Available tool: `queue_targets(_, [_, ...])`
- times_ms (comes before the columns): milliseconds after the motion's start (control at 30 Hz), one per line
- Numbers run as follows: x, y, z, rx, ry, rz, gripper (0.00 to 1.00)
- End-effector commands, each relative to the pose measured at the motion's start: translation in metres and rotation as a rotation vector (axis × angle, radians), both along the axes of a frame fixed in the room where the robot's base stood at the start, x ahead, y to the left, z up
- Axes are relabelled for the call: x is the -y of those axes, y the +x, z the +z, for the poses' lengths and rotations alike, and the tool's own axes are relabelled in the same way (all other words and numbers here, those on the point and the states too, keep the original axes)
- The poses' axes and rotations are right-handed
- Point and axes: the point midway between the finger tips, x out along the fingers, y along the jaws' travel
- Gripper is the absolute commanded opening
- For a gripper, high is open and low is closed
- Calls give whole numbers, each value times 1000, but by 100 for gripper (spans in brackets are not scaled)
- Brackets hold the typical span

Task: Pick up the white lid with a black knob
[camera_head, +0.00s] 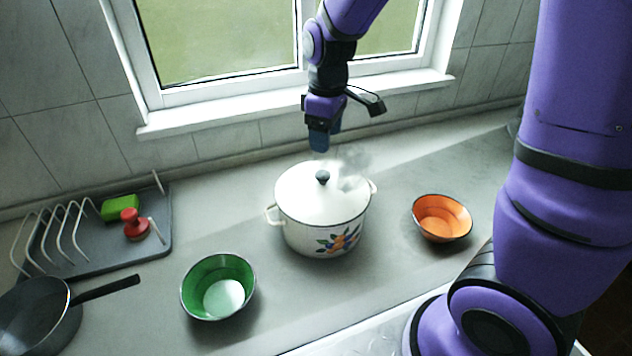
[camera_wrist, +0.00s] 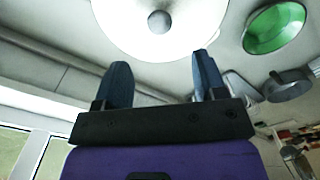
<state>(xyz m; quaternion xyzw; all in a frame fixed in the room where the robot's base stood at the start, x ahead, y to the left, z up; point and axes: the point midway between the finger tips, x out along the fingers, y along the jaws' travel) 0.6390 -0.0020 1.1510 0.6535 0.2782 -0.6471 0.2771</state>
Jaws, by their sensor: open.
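The white lid (camera_head: 308,201) with its black knob (camera_head: 322,177) sits on a white enamel pot (camera_head: 318,238) with a flower decoration, at the middle of the counter. My gripper (camera_head: 319,146) is above the knob, pointing down, apart from it. In the wrist view the white lid (camera_wrist: 125,20) fills the top, and its knob (camera_wrist: 159,21) lies beyond the two fingertips. My gripper (camera_wrist: 163,72) is open there, with nothing between its fingers. Grey steam or smoke shows over the lid's right side.
A green bowl (camera_head: 217,288) stands left of the pot and an orange bowl (camera_head: 441,218) right of it. A dark pan (camera_head: 38,320) and a dish rack (camera_head: 95,250) are at the left. The window wall rises behind.

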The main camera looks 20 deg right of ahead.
Motion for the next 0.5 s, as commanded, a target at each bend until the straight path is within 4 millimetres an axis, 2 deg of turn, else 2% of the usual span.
queue_targets(167, [-2,3,-15,-11,-6,21,64])
queue_targets(500, [-2,3,-59,-11,-6,19,64])
